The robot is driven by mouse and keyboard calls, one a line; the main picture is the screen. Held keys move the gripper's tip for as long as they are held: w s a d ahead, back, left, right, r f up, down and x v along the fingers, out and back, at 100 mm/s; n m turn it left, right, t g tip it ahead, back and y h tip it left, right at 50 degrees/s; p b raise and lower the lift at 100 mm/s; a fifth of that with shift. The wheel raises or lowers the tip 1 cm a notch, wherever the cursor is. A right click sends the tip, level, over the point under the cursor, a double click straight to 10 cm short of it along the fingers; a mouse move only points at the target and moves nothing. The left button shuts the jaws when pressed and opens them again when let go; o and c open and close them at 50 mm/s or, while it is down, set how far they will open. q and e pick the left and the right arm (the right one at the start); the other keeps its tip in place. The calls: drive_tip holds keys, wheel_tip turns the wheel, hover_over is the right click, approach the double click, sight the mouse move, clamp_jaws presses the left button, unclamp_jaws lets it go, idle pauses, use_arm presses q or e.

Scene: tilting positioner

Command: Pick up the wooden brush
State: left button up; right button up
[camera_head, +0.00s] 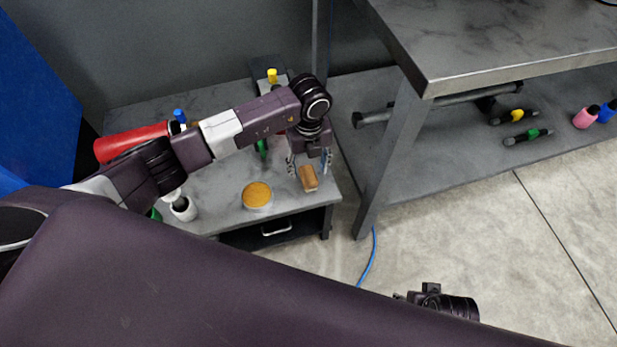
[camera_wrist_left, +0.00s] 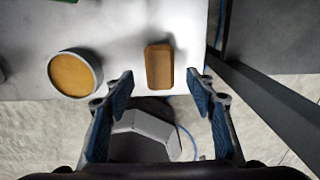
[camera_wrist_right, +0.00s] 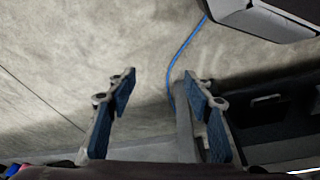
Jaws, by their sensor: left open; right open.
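The wooden brush (camera_head: 308,178) is a small brown block on the grey side table, near its front right corner. It also shows in the left wrist view (camera_wrist_left: 159,67), lying near the table edge. My left gripper (camera_head: 309,168) is open and empty above the brush. In the left wrist view its two blue-padded fingers (camera_wrist_left: 160,90) are spread wide, with the brush between and beyond them, not touched. My right gripper (camera_wrist_right: 156,86) is open and empty over the bare floor, away from the table.
A round tin with an orange-brown top (camera_head: 257,195) stands left of the brush. A red cylinder (camera_head: 130,142) and a white cup (camera_head: 183,208) are further left. A workbench leg (camera_head: 393,160) rises close to the right of the side table. A blue cable (camera_head: 369,257) lies on the floor.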

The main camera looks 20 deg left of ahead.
sight(308, 174)
use_arm(q)
drive_tip(key=shift+w+a+f+b, duration=0.15)
drive_tip(key=shift+f+b, duration=0.3)
drive_tip(key=shift+f, duration=1.65)
use_arm(e)
drive_tip(key=shift+w+r, duration=0.15)
drive_tip(key=shift+r, duration=1.7)
use_arm(q)
drive_tip(key=c, duration=1.3)
drive_tip(key=shift+r, duration=0.1)
drive_tip(key=shift+r, duration=0.25)
wheel_tip(308, 174, up, 7)
drive_tip(key=shift+w+f+p, duration=0.15)
drive_tip(key=shift+f+p, duration=0.05)
drive_tip(key=shift+p, duration=0.7)
wheel_tip(308, 174, up, 13)
drive_tip(key=shift+f+p, duration=0.15)
drive_tip(key=shift+p, duration=0.7)
use_arm(e)
drive_tip(key=s+f, duration=0.3)
drive_tip(key=f, duration=0.8)
drive_tip(key=shift+d+f, duration=0.15)
drive_tip(key=shift+f, duration=0.05)
